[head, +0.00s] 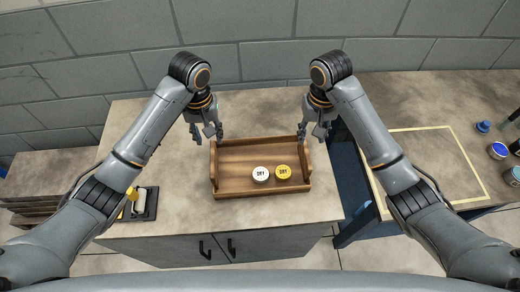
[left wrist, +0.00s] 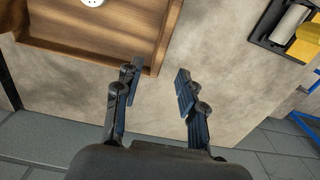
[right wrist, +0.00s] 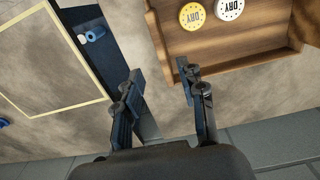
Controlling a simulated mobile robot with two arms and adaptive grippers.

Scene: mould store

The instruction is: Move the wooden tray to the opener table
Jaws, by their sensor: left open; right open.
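The wooden tray (head: 235,187) stands on the cabinet top in the head view, with a white round "DRY" piece (head: 261,173) and a yellow round "DRY" piece (head: 283,172) in it. My left gripper (head: 207,136) is open and empty above the tray's far left corner. In the left wrist view the tray (left wrist: 95,50) lies beside the open fingers (left wrist: 155,80). My right gripper (head: 317,135) is open and empty near the far right corner. In the right wrist view the tray (right wrist: 215,58) has its side edge near one fingertip of the open gripper (right wrist: 162,80).
A table with a yellow-outlined area (head: 437,133) stands on the right, with several cans (head: 498,151) at its far right. A blue-sided gap (head: 347,185) separates it from the cabinet. A black holder with a roller (head: 146,203) lies left of the tray. A grey block wall is behind.

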